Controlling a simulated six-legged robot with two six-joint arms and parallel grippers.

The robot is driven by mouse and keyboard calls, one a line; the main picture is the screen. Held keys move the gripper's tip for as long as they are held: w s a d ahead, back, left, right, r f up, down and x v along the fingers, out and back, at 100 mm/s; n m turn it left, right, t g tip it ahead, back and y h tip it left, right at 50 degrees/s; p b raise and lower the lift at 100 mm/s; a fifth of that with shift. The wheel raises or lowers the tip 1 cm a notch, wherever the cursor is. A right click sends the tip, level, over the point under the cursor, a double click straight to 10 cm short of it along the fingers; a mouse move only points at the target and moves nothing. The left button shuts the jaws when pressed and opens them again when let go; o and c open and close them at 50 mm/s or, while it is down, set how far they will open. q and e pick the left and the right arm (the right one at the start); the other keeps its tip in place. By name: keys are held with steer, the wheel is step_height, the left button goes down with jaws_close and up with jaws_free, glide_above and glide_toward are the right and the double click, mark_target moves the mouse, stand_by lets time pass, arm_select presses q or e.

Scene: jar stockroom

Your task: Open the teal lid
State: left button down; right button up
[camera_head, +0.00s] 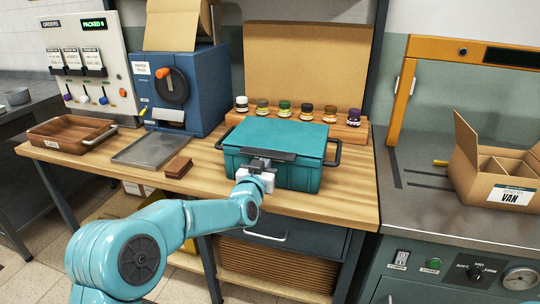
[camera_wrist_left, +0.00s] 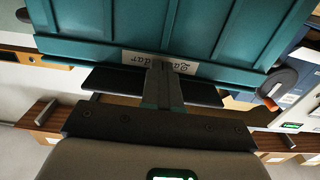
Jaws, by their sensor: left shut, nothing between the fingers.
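The teal lid (camera_head: 283,133) lies flat and closed on a teal box (camera_head: 290,177) with dark side handles, on the wooden bench. A dark strip (camera_head: 284,157) runs along the lid's front edge. My left gripper (camera_head: 259,164) is at the front of the box, just under that strip, shut and empty. In the left wrist view the shut fingers (camera_wrist_left: 161,82) point at the teal box wall (camera_wrist_left: 85,49) and partly cover its white label (camera_wrist_left: 140,60). The dark strip (camera_wrist_left: 113,80) shows on both sides of them. I cannot tell whether they touch it. My right gripper is not in view.
Several small jars (camera_head: 284,109) stand on a wooden rack behind the box. A grey tray (camera_head: 150,149), a brown block (camera_head: 178,167) and a wooden tray (camera_head: 72,134) lie to the left. A cardboard box (camera_head: 497,174) stands on the right counter.

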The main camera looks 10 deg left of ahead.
arm_select(q)
steer(key=shift+r, duration=0.35)
steer(key=shift+w+r+p, duration=0.15)
steer(key=shift+r+p, duration=0.6)
steer(key=shift+r, duration=0.45)
steer(key=shift+w+r+p, duration=0.15)
steer(key=shift+r+p, duration=0.6)
steer(key=shift+r, duration=0.4)
steer(key=shift+w+r+p, duration=0.25)
steer(key=shift+r+p, duration=0.35)
steer(key=shift+r, duration=0.15)
steer(key=shift+w+r+p, duration=0.3)
steer(key=shift+r+p, duration=0.3)
steer(key=shift+r, duration=0.15)
steer(key=shift+w+r+p, duration=0.25)
steer(key=shift+r+p, duration=0.35)
steer(key=shift+r, duration=0.15)
